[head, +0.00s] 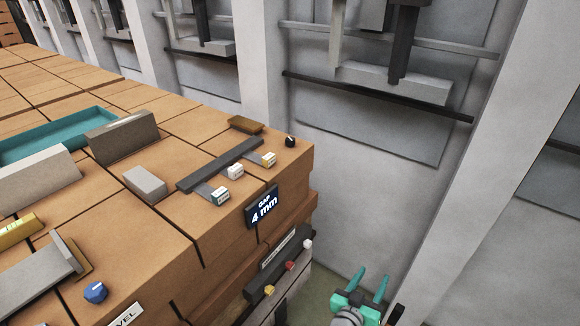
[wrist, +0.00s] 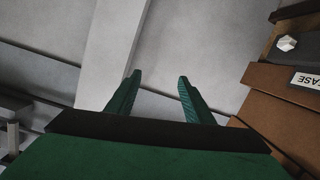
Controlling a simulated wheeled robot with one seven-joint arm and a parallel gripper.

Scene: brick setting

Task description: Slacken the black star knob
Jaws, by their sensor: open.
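A small black knob (head: 291,141) sits on the near right corner of the brick block's top in the head view. It is too small to make out a star shape. My gripper (head: 371,277) is low at the bottom right of the head view, beside the block and well apart from the knob. Its two teal fingers are spread with nothing between them. In the wrist view my gripper (wrist: 159,78) is also open and empty, facing grey wall panels. The black knob does not show clearly in the wrist view.
A dark bar (head: 220,164) with several pale blocks and a "GAP 4 mm" display (head: 262,206) are near the knob. A lower ledge carries red, yellow and white knobs; the white knob (wrist: 287,43) shows in the wrist view. A blue knob (head: 95,292) is front left. Grey wall panels (head: 370,130) stand behind.

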